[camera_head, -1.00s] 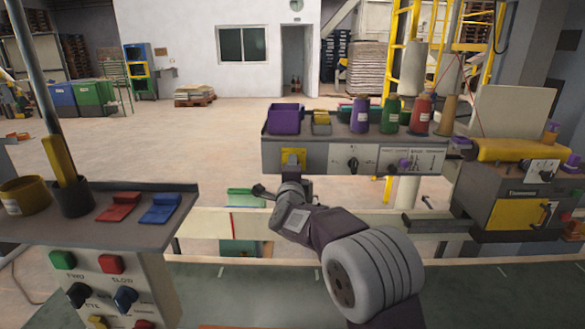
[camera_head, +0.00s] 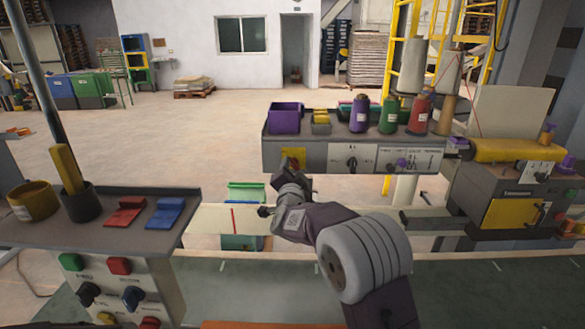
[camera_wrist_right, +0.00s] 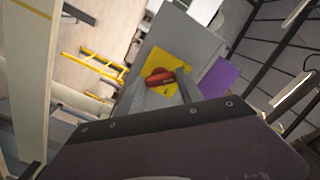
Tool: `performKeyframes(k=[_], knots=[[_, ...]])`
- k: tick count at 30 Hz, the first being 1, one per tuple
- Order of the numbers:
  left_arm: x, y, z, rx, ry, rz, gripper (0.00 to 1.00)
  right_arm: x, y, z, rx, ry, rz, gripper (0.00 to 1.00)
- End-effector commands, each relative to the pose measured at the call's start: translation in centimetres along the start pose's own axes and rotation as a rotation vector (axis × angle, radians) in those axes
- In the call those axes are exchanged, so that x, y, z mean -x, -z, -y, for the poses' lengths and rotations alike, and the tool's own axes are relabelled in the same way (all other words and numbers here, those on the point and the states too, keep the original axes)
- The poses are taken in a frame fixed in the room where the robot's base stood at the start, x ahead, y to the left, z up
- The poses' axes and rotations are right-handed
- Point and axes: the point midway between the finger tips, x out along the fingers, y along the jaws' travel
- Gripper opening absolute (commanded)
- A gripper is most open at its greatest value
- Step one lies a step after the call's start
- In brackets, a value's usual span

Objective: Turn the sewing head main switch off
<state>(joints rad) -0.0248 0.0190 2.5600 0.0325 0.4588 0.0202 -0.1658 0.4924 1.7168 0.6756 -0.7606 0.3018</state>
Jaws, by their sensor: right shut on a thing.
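The main switch is a red knob (camera_wrist_right: 161,77) on a yellow plate (camera_wrist_right: 174,60) in the right wrist view. The yellow plate (camera_head: 301,153) also shows in the head view at the left end of the sewing head's front panel (camera_head: 325,157). My right gripper (camera_wrist_right: 162,84) is shut on the red knob, one finger on each side. In the head view my right gripper (camera_head: 292,172) reaches up to the plate and covers its lower part. The knob's exact setting is hard to read. My left gripper is not in view.
A black rotary switch (camera_head: 351,162) and a purple knob (camera_head: 400,164) sit right of the plate. A purple bin (camera_head: 284,118) and thread cones (camera_head: 388,115) stand on the shelf above. A control box (camera_head: 120,285) with buttons is at the left front.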

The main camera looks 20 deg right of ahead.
Motion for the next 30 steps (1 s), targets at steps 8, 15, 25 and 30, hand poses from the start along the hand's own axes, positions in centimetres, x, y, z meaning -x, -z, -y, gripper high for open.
performKeyframes(k=[8, 15, 25, 30], knots=[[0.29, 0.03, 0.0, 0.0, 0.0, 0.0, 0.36, -0.01, -0.04, -0.05, 0.053, -0.001, 0.001, 0.03], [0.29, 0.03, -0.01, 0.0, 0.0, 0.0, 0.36, -0.01, -0.07, -0.08, 0.061, -0.001, 0.001, 0.03], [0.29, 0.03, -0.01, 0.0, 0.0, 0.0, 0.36, 0.0, -0.06, -0.07, 0.06, -0.001, 0.001, 0.65], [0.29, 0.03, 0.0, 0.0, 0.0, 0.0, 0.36, 0.0, -0.04, -0.06, 0.059, 0.0, 0.001, 0.65]])
